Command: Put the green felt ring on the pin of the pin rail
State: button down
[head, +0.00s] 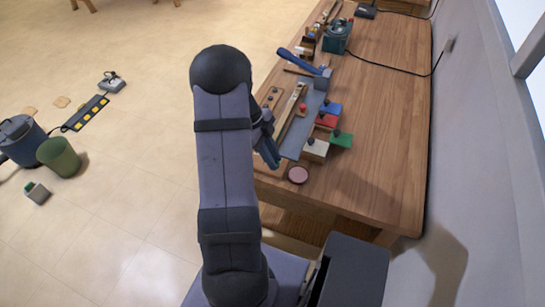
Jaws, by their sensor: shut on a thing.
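My gripper (268,150) is at the near left edge of the bench, beside a long pale wooden strip (291,112). My own arm hides much of it. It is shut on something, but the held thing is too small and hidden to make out. I cannot pick out a green felt ring. The pale strip lies along a grey mat and may be the pin rail; I cannot make out a pin on it.
Blue (330,108), red (326,120), white (315,150) and green (341,139) pieces with dark knobs stand right of the mat. A blue-handled tool (305,62) lies behind. A pinkish disc (298,175) is near the front. The bench (385,150) is clear at right.

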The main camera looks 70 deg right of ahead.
jog(key=shift+f+b, duration=0.6)
jog(key=shift+b, duration=0.05)
dwell(0.7)
dwell(0.4)
jog(key=c, duration=1.5)
grip_release()
jog(key=shift+o, duration=0.5)
jog(key=shift+o, duration=1.4)
jog(key=shift+r, duration=0.15)
jog(key=shift+r+p, duration=1.95)
jog(key=shift+r, duration=1.45)
